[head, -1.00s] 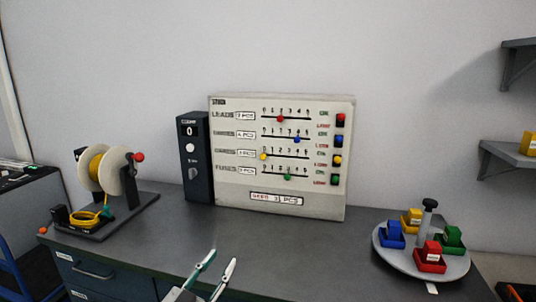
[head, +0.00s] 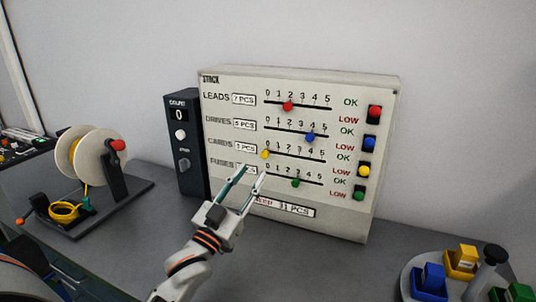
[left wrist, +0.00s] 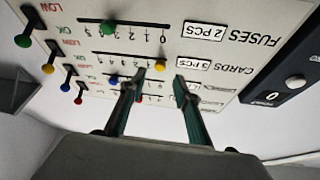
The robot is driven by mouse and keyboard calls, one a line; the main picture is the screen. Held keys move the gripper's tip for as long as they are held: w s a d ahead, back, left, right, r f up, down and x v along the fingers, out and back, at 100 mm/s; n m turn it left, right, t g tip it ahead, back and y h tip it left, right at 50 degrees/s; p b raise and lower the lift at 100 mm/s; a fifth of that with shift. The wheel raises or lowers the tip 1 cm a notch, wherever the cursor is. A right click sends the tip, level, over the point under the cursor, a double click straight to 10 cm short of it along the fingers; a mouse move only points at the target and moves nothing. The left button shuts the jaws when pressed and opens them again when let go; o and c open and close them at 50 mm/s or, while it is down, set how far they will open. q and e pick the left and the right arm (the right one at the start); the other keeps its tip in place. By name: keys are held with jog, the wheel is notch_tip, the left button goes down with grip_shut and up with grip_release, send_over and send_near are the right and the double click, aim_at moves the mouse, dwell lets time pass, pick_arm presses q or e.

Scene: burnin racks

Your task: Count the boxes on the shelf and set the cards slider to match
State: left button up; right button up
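The pale stock panel (head: 300,225) stands on the grey bench, with rows for leads, drives, cards and fuses. The yellow cards slider (head: 265,154) sits at the 0 end of its scale. In the left wrist view, upside down, the yellow knob (left wrist: 160,66) shows beside the "CARDS 3 PCS" label. My left gripper (head: 252,171) is open and empty, just in front of the panel below the yellow knob. Its fingertips (left wrist: 160,77) lie either side of the knob in the picture; contact cannot be told. My right gripper is not in view.
Red (head: 288,106), blue (head: 310,137) and green (head: 296,183) sliders sit on the neighbouring rows. A dark counter box (head: 181,150) reading 0 adjoins the panel. A spool stand (head: 128,190) is at left. A turntable (head: 408,280) with colored bins is at lower right.

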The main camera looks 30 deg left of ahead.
aim_at(264, 156)
pick_arm(q)
jog(key=p+x, duration=0.1)
jog(key=x, duration=0.6)
jog(key=shift+s, duration=0.1)
grip_shut()
